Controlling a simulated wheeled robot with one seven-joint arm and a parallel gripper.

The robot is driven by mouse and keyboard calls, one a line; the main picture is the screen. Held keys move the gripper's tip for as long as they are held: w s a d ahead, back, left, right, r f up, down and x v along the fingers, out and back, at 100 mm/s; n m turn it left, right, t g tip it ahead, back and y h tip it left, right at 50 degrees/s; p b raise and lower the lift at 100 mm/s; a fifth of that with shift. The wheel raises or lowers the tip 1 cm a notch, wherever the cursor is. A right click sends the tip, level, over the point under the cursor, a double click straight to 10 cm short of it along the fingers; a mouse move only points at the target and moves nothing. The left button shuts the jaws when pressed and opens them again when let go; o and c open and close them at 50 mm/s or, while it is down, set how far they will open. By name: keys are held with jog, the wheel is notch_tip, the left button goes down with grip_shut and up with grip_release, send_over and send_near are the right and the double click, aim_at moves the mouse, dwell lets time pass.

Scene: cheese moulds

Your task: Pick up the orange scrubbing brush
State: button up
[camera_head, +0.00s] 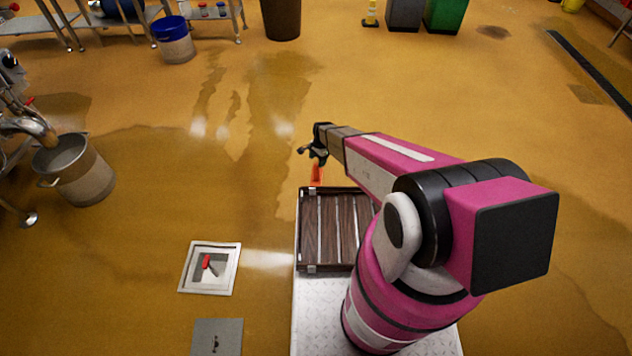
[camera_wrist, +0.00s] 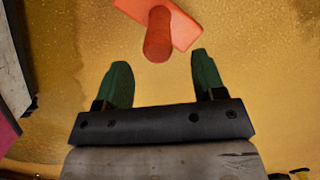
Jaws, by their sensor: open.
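The orange scrubbing brush (camera_wrist: 159,34) lies at the top middle of the wrist view, with a rounded orange handle over a flat orange block. Its upper part is cut off by the frame edge. My gripper (camera_wrist: 163,78) is open and empty, its two green fingers pointing toward the brush, with the handle's end a little beyond and between the fingertips. In the head view the orange brush (camera_head: 316,175) shows just below my gripper (camera_head: 313,154), near the far edge of a dark slatted tray. My gripper hides part of it there.
The dark slatted tray (camera_head: 300,235) sits on my base. A floor drain (camera_head: 234,270) with a small red-handled thing lies to the left. A metal bucket (camera_head: 85,185) stands far left and a blue-lidded bucket (camera_head: 178,46) behind. The wet ochre floor ahead is mostly clear.

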aim_at(316, 167)
jog(key=f, duration=0.5)
jog(key=shift+s+a+f, duration=0.3)
jog(key=shift+s, duration=0.05)
grip_shut()
